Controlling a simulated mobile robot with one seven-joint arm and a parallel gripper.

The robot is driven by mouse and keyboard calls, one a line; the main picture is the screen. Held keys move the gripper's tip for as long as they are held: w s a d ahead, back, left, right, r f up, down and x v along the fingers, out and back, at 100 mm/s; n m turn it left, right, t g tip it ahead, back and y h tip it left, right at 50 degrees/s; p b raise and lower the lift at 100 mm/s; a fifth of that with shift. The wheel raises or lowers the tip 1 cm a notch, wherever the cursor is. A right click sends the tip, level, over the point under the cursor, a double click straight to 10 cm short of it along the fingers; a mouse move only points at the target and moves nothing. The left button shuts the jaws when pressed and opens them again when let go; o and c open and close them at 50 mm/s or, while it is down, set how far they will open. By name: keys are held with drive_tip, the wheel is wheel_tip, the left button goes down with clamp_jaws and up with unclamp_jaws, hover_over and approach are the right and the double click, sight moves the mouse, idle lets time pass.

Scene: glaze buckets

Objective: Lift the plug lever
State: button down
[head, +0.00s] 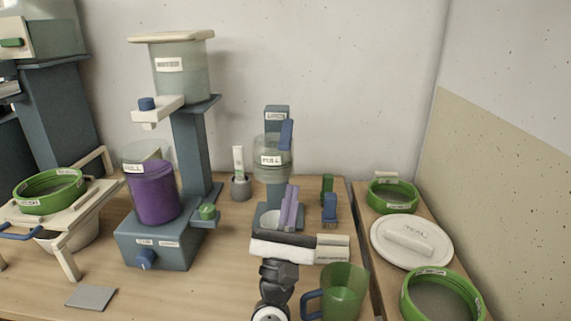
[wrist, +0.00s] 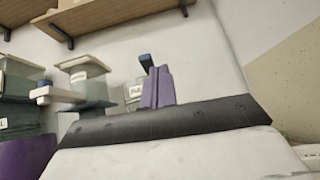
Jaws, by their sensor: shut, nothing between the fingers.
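A blue lever (head: 286,134) slants at the upper right of a clear vessel (head: 268,158) labelled "FULL", on a small dark blue stand (head: 277,112) in the middle of the table. The lever also shows in the wrist view (wrist: 145,62), just behind and above my fingertips. My gripper (head: 291,190) has purple fingers, shut together and empty, pointing up in front of the stand, below the lever. The fingers also show in the wrist view (wrist: 159,72). I cannot tell the exact gap to the lever. My gripper hides part of the stand's lower right.
A larger blue station with a purple bucket (head: 155,192) stands left. A green jug (head: 345,290) is close to my arm's right. Small green and blue brushes (head: 329,207) stand right of the fingers.

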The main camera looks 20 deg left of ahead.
sight(287, 150)
drive_tip(key=f+n+y, duration=0.1)
drive_tip(key=a+f+n+g+y, duration=0.1)
drive_tip(key=y, duration=0.1)
drive_tip(key=a+f+n+y, duration=0.1)
drive_tip(key=y, duration=0.1)
drive_tip(key=shift+s+f+n+g, duration=0.25)
drive_tip(key=shift+s+n+g, duration=0.05)
drive_tip(key=shift+s+n, duration=0.1)
drive_tip(key=p+x, duration=0.5)
drive_tip(key=x, duration=0.4)
drive_tip(key=shift+r, duration=0.15)
drive_tip(key=shift+w+a+r+p, duration=0.1)
drive_tip(key=shift+w+r+p, duration=0.1)
drive_tip(key=shift+w+p, duration=0.2)
drive_tip(key=shift+a, duration=0.1)
